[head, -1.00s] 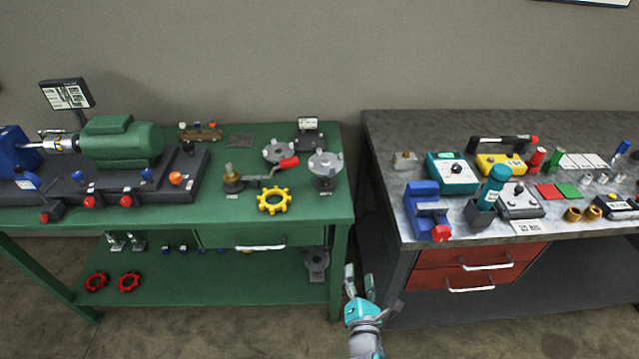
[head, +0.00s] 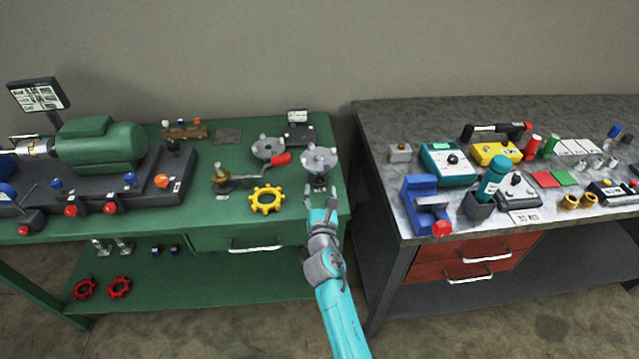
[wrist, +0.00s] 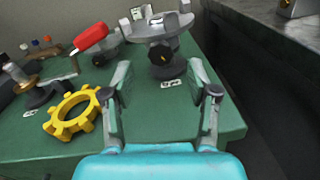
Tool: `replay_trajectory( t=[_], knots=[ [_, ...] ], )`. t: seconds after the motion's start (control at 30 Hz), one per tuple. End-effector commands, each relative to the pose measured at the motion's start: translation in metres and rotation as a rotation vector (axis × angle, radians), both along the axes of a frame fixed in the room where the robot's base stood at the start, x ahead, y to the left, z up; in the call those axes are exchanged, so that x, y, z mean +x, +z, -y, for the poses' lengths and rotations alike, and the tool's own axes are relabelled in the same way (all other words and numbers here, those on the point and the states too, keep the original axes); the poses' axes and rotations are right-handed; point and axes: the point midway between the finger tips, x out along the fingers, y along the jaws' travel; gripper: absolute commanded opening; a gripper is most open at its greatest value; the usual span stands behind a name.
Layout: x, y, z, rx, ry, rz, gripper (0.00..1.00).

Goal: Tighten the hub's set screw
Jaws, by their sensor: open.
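A grey lobed hub-like disc (head: 319,160) stands on a dark base at the front right of the green table. In the wrist view the disc (wrist: 158,24) is ahead of my gripper, with a black knob (wrist: 161,53) on its near side. I cannot tell whether this knob is the set screw. My gripper (head: 320,195) is open and empty, just in front of the disc's stand.
A yellow gear-shaped wheel (head: 267,200) and a red-handled crank (head: 281,160) lie left of my gripper. A second grey disc (head: 268,148) sits behind. The grey bench (head: 380,135) stands right across a gap, with a blue vise (head: 420,195) and teal-handled tool (head: 493,176).

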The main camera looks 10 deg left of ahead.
Motion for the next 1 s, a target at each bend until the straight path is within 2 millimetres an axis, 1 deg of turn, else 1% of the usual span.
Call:
replay_trajectory(
  t=[0.03, 0.1, 0.3, 0.43, 0.67, 0.7, 0.77, 0.8, 0.87, 0.9, 0.93, 1.0],
  knots=[
    [0.009, 0.001, -0.002, -0.001, 0.0, 0.001, 0.59],
    [0.018, 0.001, -0.004, -0.001, 0.0, 0.0, 0.59],
    [0.035, 0.0, -0.008, 0.0, 0.0, 0.0, 0.59],
    [0.039, 0.0, -0.009, 0.0, 0.001, -0.001, 0.59],
    [0.039, 0.0, -0.009, 0.0, 0.001, -0.001, 0.59],
    [0.039, 0.0, -0.009, 0.0, 0.001, 0.0, 0.57],
    [0.039, 0.0, -0.009, 0.0, 0.001, 0.0, 0.42],
    [0.039, 0.0, -0.009, 0.0, 0.001, 0.0, 0.32],
    [0.039, 0.0, -0.009, 0.0, 0.001, 0.0, 0.17],
    [0.039, 0.0, -0.009, 0.0, 0.001, 0.0, 0.07],
    [0.039, 0.0, -0.009, 0.0, 0.001, 0.0, 0.0],
    [0.039, 0.0, -0.009, 0.001, 0.001, 0.0, 0.0]
  ],
)
